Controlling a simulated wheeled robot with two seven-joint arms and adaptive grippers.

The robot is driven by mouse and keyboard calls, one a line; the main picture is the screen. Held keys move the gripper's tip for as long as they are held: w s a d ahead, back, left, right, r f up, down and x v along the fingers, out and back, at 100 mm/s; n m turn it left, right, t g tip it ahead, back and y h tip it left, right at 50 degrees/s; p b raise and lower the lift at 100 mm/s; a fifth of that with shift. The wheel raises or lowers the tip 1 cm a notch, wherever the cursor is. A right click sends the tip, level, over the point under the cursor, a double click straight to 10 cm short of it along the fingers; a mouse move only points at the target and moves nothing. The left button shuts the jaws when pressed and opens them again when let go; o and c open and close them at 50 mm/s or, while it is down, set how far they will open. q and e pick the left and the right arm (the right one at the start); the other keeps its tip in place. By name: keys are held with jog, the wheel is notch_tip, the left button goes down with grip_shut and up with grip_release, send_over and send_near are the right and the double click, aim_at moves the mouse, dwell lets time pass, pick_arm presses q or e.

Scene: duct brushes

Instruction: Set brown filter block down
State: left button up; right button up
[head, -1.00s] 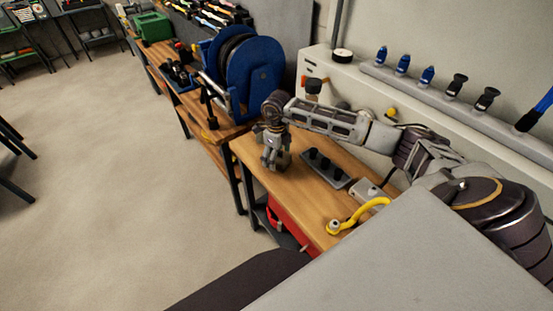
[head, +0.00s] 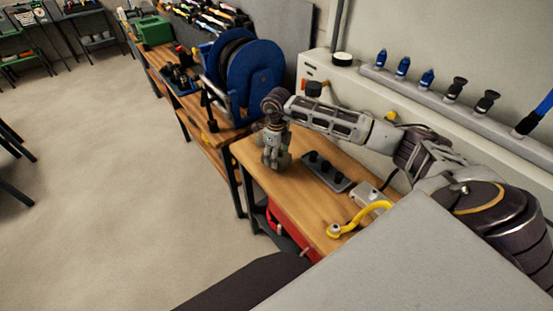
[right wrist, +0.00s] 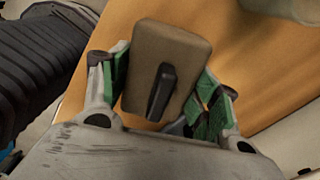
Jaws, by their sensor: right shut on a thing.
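The brown filter block (right wrist: 180,50), a tan-brown rounded box with a black clip-like part on its face, sits between the green-padded fingers in the right wrist view. My right gripper (right wrist: 165,88) is shut on it. In the head view my right gripper (head: 276,164) points down over the left end of the near wooden bench (head: 300,205). The block cannot be made out clearly there, and I cannot tell whether it touches the bench top. My left gripper is not in view.
A dark grey tray with black pegs (head: 325,170) lies just right of the gripper. A yellow hose (head: 358,216) and a grey box (head: 370,195) are nearer. A blue reel (head: 252,78) stands behind. The bench front is clear.

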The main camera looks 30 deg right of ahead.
notch_tip(320, 180, up, 7)
jog(key=shift+b, duration=0.45)
jog(key=shift+r, duration=0.55)
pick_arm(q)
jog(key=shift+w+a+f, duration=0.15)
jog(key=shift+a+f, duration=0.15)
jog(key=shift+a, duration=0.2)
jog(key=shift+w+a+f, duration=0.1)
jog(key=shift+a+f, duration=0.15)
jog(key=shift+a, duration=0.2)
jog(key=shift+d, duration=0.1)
